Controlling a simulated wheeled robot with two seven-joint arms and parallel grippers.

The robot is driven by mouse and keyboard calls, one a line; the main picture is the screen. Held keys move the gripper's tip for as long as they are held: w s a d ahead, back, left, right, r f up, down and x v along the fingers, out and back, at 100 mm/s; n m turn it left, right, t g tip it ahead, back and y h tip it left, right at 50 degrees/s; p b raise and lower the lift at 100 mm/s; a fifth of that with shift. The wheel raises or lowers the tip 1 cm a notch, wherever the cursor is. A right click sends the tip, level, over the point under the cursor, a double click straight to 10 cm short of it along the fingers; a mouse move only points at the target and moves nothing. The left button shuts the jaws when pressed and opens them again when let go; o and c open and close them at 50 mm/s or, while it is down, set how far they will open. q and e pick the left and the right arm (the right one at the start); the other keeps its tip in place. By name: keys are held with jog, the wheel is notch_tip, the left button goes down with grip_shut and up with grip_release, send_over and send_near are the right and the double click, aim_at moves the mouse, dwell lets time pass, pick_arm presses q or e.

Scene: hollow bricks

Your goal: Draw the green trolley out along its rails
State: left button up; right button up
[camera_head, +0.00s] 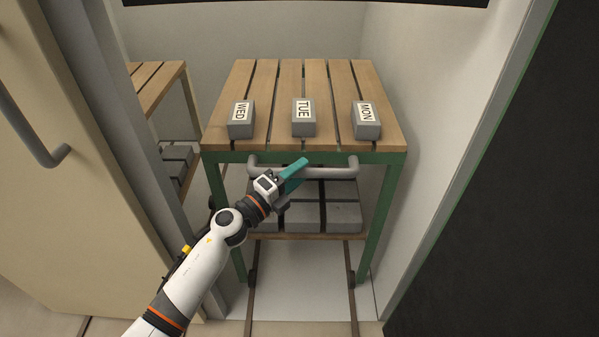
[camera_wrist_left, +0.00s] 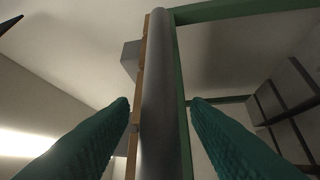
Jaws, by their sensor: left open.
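The green trolley (camera_head: 378,215) has a green frame and a slatted wooden top, and stands in a bay between pale walls. Its grey bar handle (camera_head: 335,172) runs along the front just below the top. My left gripper (camera_head: 297,172) is at the middle of the handle, with its teal fingers open. In the left wrist view, the handle (camera_wrist_left: 159,90) runs between the two spread fingers, with gaps visible at both sides. How deep it sits between them I cannot tell. My right gripper is in neither view.
Grey blocks marked WED (camera_head: 241,120), TUE (camera_head: 303,117) and MON (camera_head: 366,119) stand on the trolley top. Several grey bricks (camera_head: 342,215) lie on its lower shelf. Rails (camera_head: 353,300) run forward on the floor. A cream door (camera_head: 75,190) with a handle is at left.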

pick_arm(q)
jog(key=shift+w+d, duration=0.3)
jog(key=shift+w, duration=0.05)
grip_shut()
jog(key=shift+s, duration=0.15)
